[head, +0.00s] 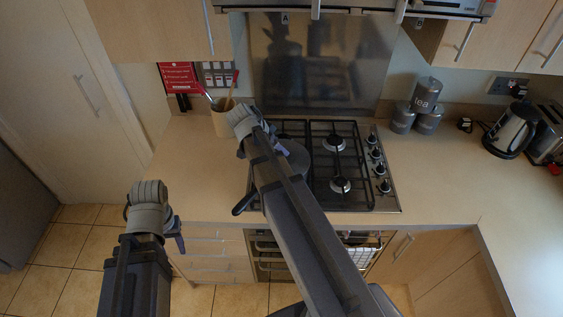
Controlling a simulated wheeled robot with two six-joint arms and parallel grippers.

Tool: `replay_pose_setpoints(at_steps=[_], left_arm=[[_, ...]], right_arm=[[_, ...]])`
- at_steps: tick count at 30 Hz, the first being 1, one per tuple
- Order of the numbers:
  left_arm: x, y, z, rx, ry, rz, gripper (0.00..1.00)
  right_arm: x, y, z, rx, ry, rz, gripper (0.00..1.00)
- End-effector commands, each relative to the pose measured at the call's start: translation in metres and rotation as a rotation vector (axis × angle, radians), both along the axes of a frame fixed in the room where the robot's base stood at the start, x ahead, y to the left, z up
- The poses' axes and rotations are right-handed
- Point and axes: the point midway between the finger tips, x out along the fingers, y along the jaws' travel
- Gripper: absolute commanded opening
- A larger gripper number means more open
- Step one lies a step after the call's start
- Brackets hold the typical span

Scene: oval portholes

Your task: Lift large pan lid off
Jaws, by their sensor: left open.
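A dark round pan (297,158) sits on the left side of the gas hob, its black handle (243,204) pointing toward the front left. My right arm crosses over it and hides most of it, so I cannot make out the lid or its knob clearly. My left gripper (176,234) is open and empty in front of the counter's left part, well apart from the pan. My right gripper (268,138) is over the back left of the hob, close to the pan; its fingers are mostly hidden, and I cannot tell whether it touches anything.
Grey canisters (427,119), a kettle (511,130) and a toaster (545,130) stand on the right. A hood (370,9) hangs above. The counter (190,170) left of the hob is clear.

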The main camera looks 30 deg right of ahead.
Motion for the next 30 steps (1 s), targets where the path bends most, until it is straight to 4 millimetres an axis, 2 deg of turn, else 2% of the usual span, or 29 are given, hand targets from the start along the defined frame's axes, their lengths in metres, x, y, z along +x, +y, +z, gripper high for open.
replay_pose_setpoints(at_steps=[1,6,16,30], left_arm=[[0.000,0.000,-0.013,0.000,0.000,-0.001,0.50],[0.000,0.000,-0.032,0.001,0.000,-0.006,0.50],[0.000,0.000,-0.034,0.002,0.000,-0.008,0.50],[0.000,0.000,-0.034,0.001,0.001,-0.008,0.50]], right_arm=[[0.001,-0.002,-0.013,0.000,-0.001,-0.001,0.76],[0.004,-0.011,-0.032,0.000,-0.001,-0.002,0.76],[0.004,-0.015,-0.034,0.000,0.001,0.001,0.76],[0.004,-0.015,-0.034,0.000,0.000,0.000,0.23]])
